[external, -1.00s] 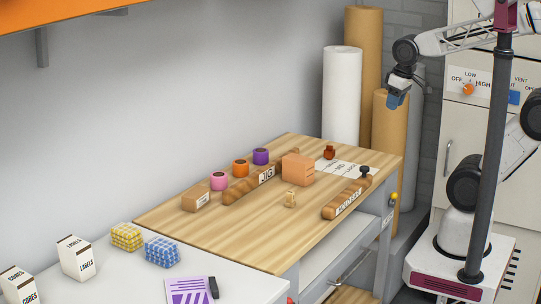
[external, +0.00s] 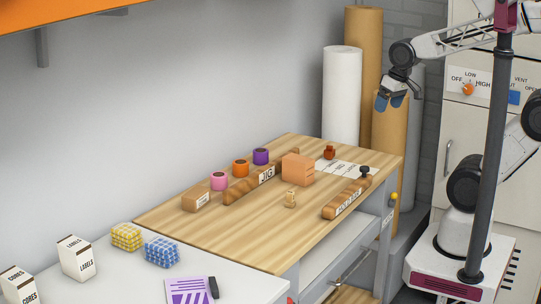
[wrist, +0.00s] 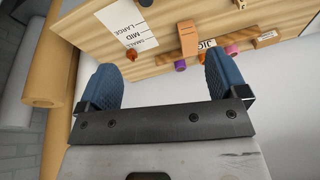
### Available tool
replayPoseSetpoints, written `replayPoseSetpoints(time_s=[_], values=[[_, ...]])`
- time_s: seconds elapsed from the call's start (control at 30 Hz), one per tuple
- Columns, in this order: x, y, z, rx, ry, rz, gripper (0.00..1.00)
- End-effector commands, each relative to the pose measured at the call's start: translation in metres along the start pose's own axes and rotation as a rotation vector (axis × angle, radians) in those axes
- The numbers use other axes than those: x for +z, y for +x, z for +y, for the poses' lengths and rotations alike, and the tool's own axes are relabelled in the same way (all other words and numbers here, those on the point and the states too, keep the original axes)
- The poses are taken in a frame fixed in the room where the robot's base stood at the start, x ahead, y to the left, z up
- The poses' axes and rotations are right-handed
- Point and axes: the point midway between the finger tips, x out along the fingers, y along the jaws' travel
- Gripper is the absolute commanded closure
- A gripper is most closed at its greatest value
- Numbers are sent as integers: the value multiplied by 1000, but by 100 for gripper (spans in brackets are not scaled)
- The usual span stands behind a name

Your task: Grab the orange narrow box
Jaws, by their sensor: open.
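An orange box (external: 297,169) stands on the wooden workbench, at the right end of the brown JIG bar. It also shows in the wrist view as a narrow orange block (wrist: 188,38), beyond the fingertips and near the top. My gripper (external: 390,101) is high above and to the right of the bench, well apart from the box. In the wrist view my gripper (wrist: 158,75) has its blue fingers wide apart with nothing between them.
On the wooden bench (external: 250,235) lie the JIG bar (external: 240,187), several coloured rolls, a tan block (external: 195,200), a labelled wooden bar (external: 346,199), a size card (external: 345,172) and a small red-brown bottle (external: 329,152). Tall rolls (external: 342,95) stand behind.

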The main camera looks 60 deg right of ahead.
Motion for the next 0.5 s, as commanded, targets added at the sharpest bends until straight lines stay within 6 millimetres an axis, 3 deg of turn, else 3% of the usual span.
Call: replayPoseSetpoints(time_s=[0.5], values=[[-57,69,-41,-207,745,165,8]])
